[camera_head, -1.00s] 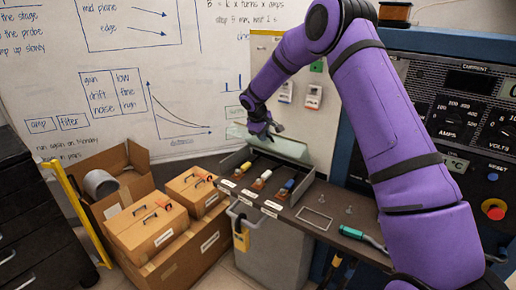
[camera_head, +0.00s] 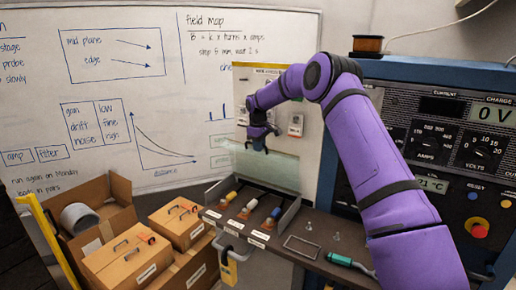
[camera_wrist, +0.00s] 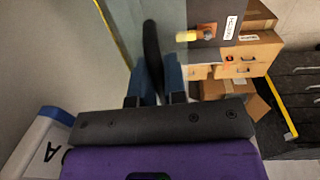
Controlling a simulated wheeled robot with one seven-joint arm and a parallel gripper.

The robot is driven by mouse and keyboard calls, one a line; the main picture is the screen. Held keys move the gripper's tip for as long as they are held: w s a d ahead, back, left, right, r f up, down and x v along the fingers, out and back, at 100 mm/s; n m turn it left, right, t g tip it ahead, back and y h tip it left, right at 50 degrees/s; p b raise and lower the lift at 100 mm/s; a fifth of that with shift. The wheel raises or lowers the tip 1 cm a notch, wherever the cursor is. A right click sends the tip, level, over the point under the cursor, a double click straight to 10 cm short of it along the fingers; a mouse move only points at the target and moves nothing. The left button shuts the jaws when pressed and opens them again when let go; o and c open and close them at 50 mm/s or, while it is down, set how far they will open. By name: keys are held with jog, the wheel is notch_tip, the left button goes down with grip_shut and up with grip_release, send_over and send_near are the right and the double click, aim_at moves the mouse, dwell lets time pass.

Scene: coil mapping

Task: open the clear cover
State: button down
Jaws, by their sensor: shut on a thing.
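The clear cover (camera_head: 272,171) is a greenish see-through panel, standing raised along the back of the open switch box (camera_head: 230,222). My gripper (camera_head: 258,147) is at the cover's top edge. In the wrist view its blue-sided fingers (camera_wrist: 154,82) are shut around a dark bar (camera_wrist: 152,45), which looks like the cover's handle. The exact contact is hidden in the head view.
A green-handled screwdriver (camera_head: 350,262) and a metal frame lie on the bench to the right. Cardboard boxes (camera_head: 128,262) stand left, a control panel (camera_head: 450,140) right. A whiteboard is behind.

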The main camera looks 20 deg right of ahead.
jog(key=shift+f, duration=0.1)
jog(key=c, duration=1.2)
grip_release()
jog(key=r, duration=1)
jog(key=shift+s+a+r, duration=0.25)
jog(key=shift+a+r, duration=0.05)
jog(key=shift+r, duration=0.1)
jog(key=shift+r, duration=0.1)
